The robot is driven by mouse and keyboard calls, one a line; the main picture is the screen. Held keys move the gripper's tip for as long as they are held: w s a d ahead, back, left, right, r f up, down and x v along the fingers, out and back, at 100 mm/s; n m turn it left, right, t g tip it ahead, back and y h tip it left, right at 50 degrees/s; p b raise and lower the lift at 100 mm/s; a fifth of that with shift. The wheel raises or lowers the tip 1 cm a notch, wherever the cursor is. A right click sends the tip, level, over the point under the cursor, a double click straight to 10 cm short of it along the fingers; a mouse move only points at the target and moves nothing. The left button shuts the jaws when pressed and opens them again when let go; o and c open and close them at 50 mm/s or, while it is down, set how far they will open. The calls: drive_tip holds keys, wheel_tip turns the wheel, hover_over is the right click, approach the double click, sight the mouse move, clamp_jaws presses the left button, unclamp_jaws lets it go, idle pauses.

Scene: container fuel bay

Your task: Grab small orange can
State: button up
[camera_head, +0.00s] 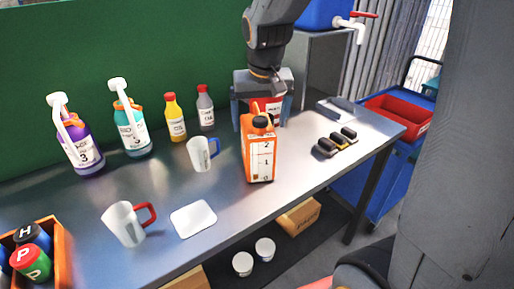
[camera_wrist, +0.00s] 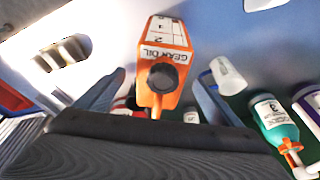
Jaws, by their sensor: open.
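The small orange can (camera_head: 259,155) stands upright on the metal bench, with a white label and a black cap. In the wrist view the orange can (camera_wrist: 164,65) shows "GEAR OIL" on its label, its black cap facing the camera. My gripper (camera_head: 263,112) is open, pointing down just behind the can's top in the head view. In the wrist view the fingers of my gripper (camera_wrist: 160,88) appear on either side of the can's cap end, with gaps. I cannot tell how far down they reach. The can hides part of the fingers' area.
A red container (camera_head: 277,108) with a white label stands behind the can, between my fingers in the head view. A blue-handled mug (camera_head: 201,155) is to the left. Dark small blocks (camera_head: 336,142) lie to the right. A white square (camera_head: 194,218) lies in front-left.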

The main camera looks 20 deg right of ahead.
drive_tip(key=shift+p+x, duration=0.95)
drive_tip(key=shift+x, duration=2.55)
drive_tip(key=shift+w, duration=0.2)
drive_tip(key=shift+r, duration=0.1)
drive_tip(key=c, duration=1.6)
